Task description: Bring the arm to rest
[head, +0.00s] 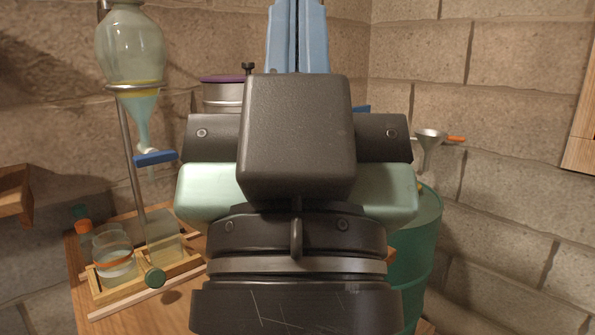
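My gripper (297,38) is in the middle of the head view, seen from behind. Its two light blue fingers point up the picture and lie side by side with only a thin dark line between them. Nothing shows between them, but the fingertips are cut off by the top edge. My dark wrist and the pale green gripper body cover the centre of the view and hide much of what is behind them.
At left, a glass separating funnel (131,47) with a yellow layer and blue tap (155,158) hangs above a wooden tray (125,292) with glass jars. A steel pot (222,97) stands behind my gripper.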

